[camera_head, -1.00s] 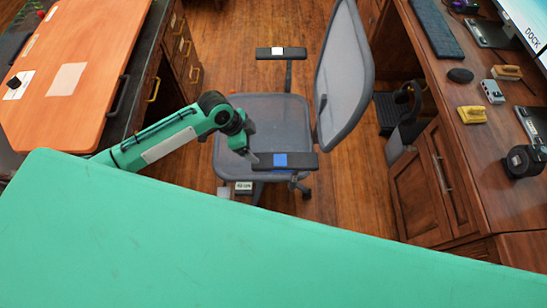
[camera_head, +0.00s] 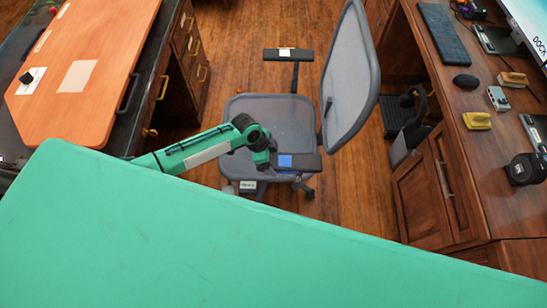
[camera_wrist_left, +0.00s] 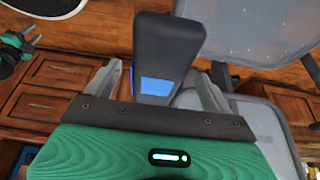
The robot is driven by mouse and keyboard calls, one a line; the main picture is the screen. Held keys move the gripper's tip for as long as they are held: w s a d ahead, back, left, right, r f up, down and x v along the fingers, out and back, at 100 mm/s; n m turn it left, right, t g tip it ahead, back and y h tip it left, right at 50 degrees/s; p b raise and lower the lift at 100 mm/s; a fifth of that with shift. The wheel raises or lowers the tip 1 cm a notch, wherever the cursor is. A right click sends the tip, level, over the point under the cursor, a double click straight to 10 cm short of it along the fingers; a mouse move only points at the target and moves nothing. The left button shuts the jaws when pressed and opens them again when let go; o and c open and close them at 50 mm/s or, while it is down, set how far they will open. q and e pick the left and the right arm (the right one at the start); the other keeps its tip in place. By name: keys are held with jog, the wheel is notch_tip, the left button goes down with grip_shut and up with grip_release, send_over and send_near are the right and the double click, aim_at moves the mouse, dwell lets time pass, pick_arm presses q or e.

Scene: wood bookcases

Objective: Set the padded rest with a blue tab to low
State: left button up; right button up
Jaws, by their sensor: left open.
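The padded rest (camera_head: 308,163) with a blue tab (camera_head: 285,161) is the near armrest of a grey mesh office chair. My left gripper (camera_head: 272,164) is at its left end in the head view and hides part of it. In the left wrist view the dark padded rest (camera_wrist_left: 168,40) lies between the two open fingers of my left gripper (camera_wrist_left: 162,75), with the blue tab (camera_wrist_left: 155,86) facing the camera. A gap shows on each side; whether a finger touches is unclear.
The chair's other armrest (camera_head: 289,55) has a white tab. The chair seat (camera_head: 275,118) and tilted backrest (camera_head: 348,80) lie beside the rest. An orange-topped cabinet (camera_head: 75,85) stands left and a wooden desk (camera_head: 490,140) right.

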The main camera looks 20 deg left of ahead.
pick_arm(q)
jog(key=shift+d+f, duration=0.2)
jog(key=shift+f, duration=0.35)
jog(key=c, duration=1.4)
notch_tip(320, 180, down, 6)
jog(key=b, duration=0.4)
jog(key=shift+f, duration=0.2)
jog(key=o, duration=1.4)
